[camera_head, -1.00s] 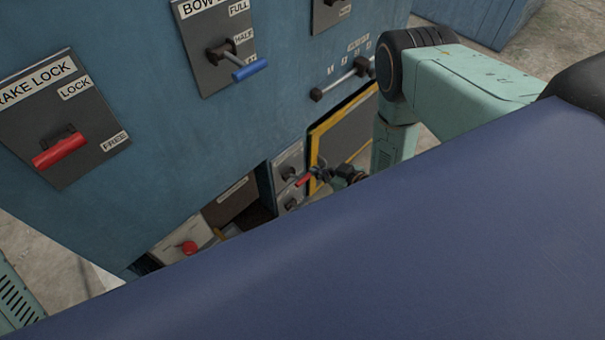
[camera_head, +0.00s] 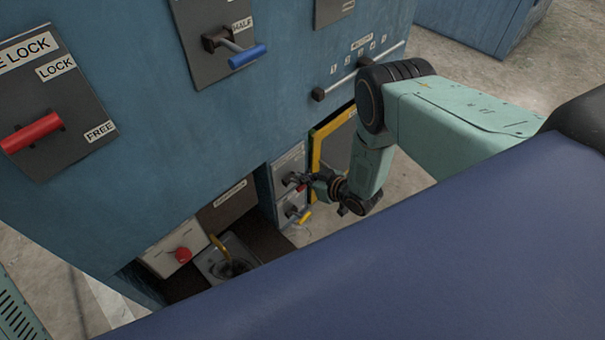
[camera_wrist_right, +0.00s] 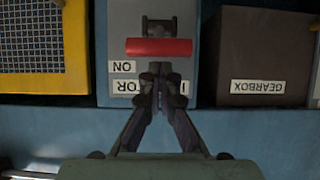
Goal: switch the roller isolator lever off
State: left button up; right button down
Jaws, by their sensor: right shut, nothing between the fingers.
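A lever with a red handle (camera_wrist_right: 158,47) sits on a grey plate (camera_wrist_right: 190,15) in the right wrist view, where labels appear upside down. An "ON" label (camera_wrist_right: 123,66) is beside the handle; a second label is partly hidden by my fingers. My right gripper (camera_wrist_right: 160,78) is shut and empty, its fingertips close to the red handle in the picture; I cannot tell if they touch it. In the head view, my right gripper (camera_head: 308,180) is at the low panel by the small red handle (camera_head: 301,188). My left gripper is not in view.
A yellow-handled lever (camera_head: 304,216) is just below. A yellow-framed mesh guard (camera_wrist_right: 45,50) and a brown gearbox-labelled box (camera_wrist_right: 262,55) flank the plate. A red knob (camera_head: 183,254), blue lever (camera_head: 248,57) and red brake lock lever (camera_head: 32,132) are on the blue machine (camera_head: 190,150).

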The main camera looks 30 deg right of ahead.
jog(key=shift+s+d+f, duration=0.1)
jog(key=shift+s+f, duration=0.15)
jog(key=shift+s+d+f, duration=0.1)
jog(key=shift+s+f, duration=0.25)
dwell(0.4)
notch_tip(320, 180, down, 8)
jog(key=s+b, duration=0.1)
jog(key=b, duration=0.5)
jog(key=shift+s+d, duration=0.2)
jog(key=shift+s, duration=0.2)
jog(key=shift+w+a+f, duration=0.15)
jog(key=shift+f, duration=0.1)
dwell(0.5)
